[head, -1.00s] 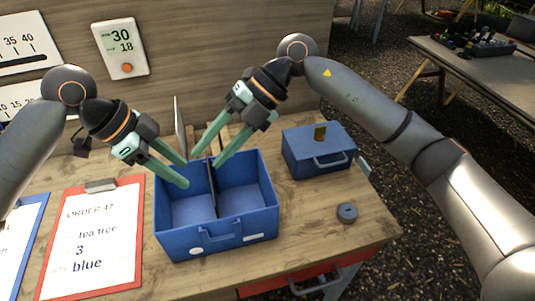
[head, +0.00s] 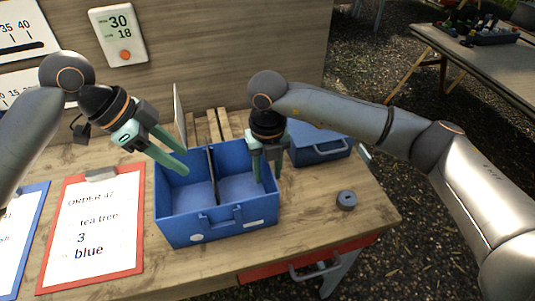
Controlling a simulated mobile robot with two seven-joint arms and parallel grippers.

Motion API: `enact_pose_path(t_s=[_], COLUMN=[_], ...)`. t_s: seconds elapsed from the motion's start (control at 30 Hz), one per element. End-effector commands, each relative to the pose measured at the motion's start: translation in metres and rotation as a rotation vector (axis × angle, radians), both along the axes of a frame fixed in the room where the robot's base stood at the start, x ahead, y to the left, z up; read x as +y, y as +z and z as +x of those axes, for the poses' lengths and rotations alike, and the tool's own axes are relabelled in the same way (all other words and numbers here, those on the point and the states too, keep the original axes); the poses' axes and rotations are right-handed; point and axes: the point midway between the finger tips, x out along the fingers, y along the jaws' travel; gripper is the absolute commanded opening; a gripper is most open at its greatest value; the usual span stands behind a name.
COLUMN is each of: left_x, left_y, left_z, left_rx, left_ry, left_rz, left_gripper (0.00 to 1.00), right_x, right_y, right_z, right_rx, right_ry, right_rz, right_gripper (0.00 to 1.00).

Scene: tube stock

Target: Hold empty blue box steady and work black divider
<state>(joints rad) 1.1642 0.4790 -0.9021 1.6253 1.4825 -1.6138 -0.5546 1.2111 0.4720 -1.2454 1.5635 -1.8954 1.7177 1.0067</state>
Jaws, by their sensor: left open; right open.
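The open blue box (head: 216,226) stands on the wooden table, its handle side facing me. It looks empty apart from the thin black divider (head: 212,172), which stands upright across its middle and splits it into two compartments. My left gripper (head: 180,158) is open, with its green fingers at the back left rim of the box. I cannot tell whether they touch the rim. My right gripper (head: 268,177) is open and points down at the right wall of the box, one finger on the inner side and one on the outer side. Neither gripper is on the divider.
A closed blue box (head: 322,150) stands behind my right arm. A dark grey ring (head: 347,200) lies near the table's right edge. A red clipboard (head: 62,230) with an order sheet lies left of the box. Wooden slats (head: 213,126) stand behind it.

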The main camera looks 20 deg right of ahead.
Motion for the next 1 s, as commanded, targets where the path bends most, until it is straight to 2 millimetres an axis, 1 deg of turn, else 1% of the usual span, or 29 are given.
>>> enact_pose_path(t_s=[0.03, 0.1, 0.3, 0.63, 0.67, 1.0], left_x=[0.000, 0.000, 0.000, 0.000, 0.000, 0.000], left_y=[0.000, 0.000, 0.000, 0.000, 0.000, 0.000], left_z=[0.000, 0.000, 0.000, 0.000, 0.000, 0.000], left_rx=[0.000, 0.000, 0.000, 0.000, 0.000, 0.000], left_ry=[0.000, 0.000, 0.000, 0.000, 0.000, 0.000], left_rz=[0.000, 0.000, 0.000, 0.000, 0.000, 0.000], left_gripper=[0.50, 0.50, 0.50, 0.50, 0.50, 0.50], right_x=[0.000, 0.000, 0.000, 0.000, 0.000, 0.000], right_y=[-0.010, -0.020, -0.037, -0.041, -0.040, -0.040], right_z=[-0.001, -0.001, 0.000, 0.000, 0.000, 0.000], right_rx=[0.004, 0.003, 0.001, 0.000, 0.000, 0.000], right_ry=[0.000, 0.001, 0.001, 0.001, 0.001, 0.001], right_rz=[-0.001, 0.000, 0.000, 0.001, 0.001, 0.001], right_gripper=[0.41, 0.41, 0.41, 0.41, 0.40, 0.02])
